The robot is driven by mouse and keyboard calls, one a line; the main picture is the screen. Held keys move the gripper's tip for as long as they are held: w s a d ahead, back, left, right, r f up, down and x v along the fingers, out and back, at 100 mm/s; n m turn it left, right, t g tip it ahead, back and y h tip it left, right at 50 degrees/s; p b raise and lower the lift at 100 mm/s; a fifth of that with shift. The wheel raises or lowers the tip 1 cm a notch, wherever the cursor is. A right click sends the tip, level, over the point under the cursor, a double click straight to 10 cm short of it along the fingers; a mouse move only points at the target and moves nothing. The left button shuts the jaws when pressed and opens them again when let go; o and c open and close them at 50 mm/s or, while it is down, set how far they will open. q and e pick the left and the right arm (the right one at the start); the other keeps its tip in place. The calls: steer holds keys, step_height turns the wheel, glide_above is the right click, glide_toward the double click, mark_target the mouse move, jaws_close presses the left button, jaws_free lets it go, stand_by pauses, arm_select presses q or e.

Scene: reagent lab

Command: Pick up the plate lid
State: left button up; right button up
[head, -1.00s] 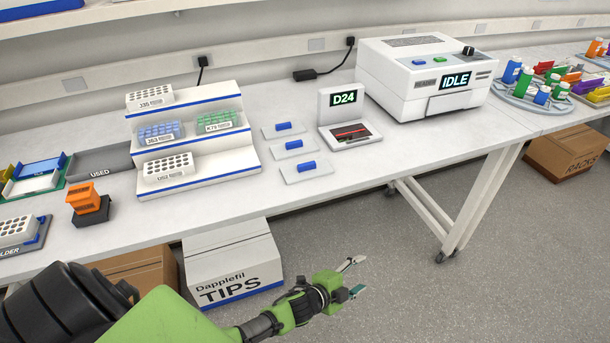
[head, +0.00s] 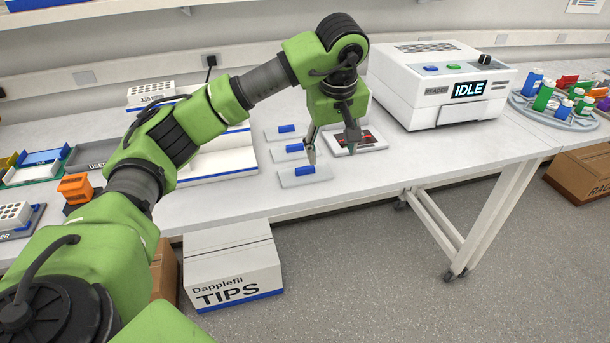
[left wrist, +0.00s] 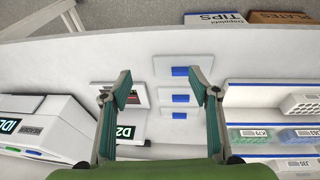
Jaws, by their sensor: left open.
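Three flat pale lids with blue grips lie in a row on the bench: the back one (head: 287,130), the middle one (head: 296,149) and the front one (head: 305,172). They also show in the left wrist view, where the front lid (left wrist: 178,78) lies between the fingers. My left gripper (head: 331,152) is open and empty, pointing down above the bench, just right of the lids. I cannot tell which lid is meant. My right gripper is not in view.
A small D24 device (head: 368,140) stands right behind my left gripper, mostly hidden by it. The white reader showing IDLE (head: 440,85) is farther right. A stepped rack (head: 222,160) is left of the lids. The bench front is clear.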

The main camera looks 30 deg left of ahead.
arm_select(q)
steer(key=y, duration=0.2)
glide_toward(305, 168)
steer(key=shift+w+x, duration=0.2)
steer(key=shift+x, duration=1)
steer(key=p+x, duration=0.1)
steer(key=x, duration=0.4)
steer(key=shift+s+a+f+p, duration=0.1)
steer(key=shift+s+f+p, duration=0.05)
steer(key=shift+p, duration=0.25)
steer(key=shift+a+f, duration=0.1)
steer(key=shift+f, duration=0.35)
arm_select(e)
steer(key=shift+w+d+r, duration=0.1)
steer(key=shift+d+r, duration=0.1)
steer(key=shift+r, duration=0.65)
arm_select(q)
steer(key=c, duration=1)
